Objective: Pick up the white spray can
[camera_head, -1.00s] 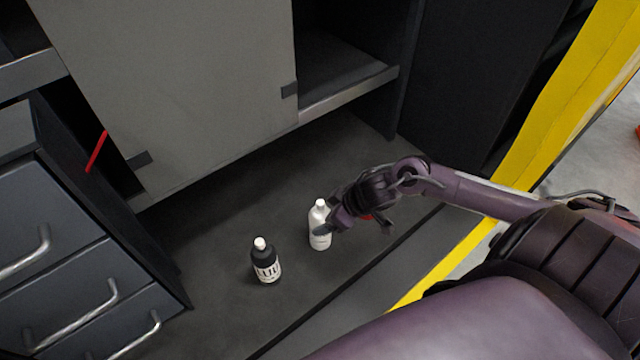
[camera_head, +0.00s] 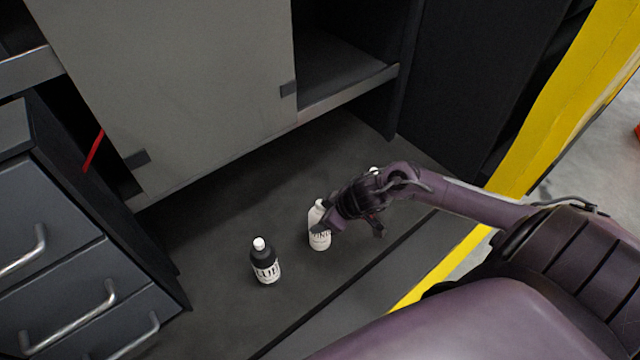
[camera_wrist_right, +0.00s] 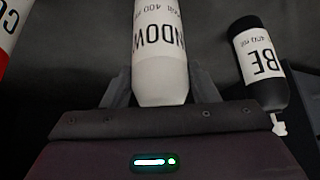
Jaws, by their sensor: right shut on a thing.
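The white spray can (camera_head: 318,217) stands upright on the dark floor in the head view, its right side partly hidden by my right gripper (camera_head: 338,220). In the right wrist view the white can (camera_wrist_right: 159,60) with black lettering sits between the two fingers of my right gripper (camera_wrist_right: 160,88). The gripper is shut on it. Whether the can's base has left the floor I cannot tell. My left gripper is not in view.
A black bottle with a white cap (camera_head: 265,262) stands left of the white can. A red and white item (camera_wrist_right: 6,35) shows at the wrist view's left edge. Grey drawers (camera_head: 60,250) stand left, a grey cabinet (camera_head: 180,80) behind. Floor between is clear.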

